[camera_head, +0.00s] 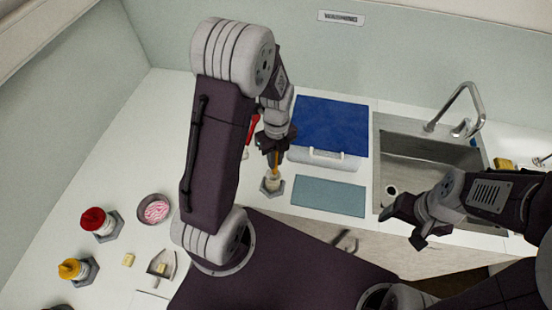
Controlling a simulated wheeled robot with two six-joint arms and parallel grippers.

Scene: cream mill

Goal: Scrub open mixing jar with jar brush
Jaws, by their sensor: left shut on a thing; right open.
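The open mixing jar (272,185) is small and pale and stands upright on a dark hexagonal base on the counter, left of the teal mat. My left gripper (273,147) is right above it, pointing down and shut on the jar brush (275,163). The brush shows as a thin yellow-orange shaft that reaches down to the jar's mouth. Its lower end is hidden, so I cannot tell how deep it is. My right gripper (405,226) is open and empty, in front of the sink.
A red-capped jar (95,221), a yellow-capped jar (72,268) and a pink-filled bowl (154,209) stand at the left. A blue-lidded box (332,122) is behind the teal mat (328,195). The sink (415,146) and faucet (467,97) are at the right.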

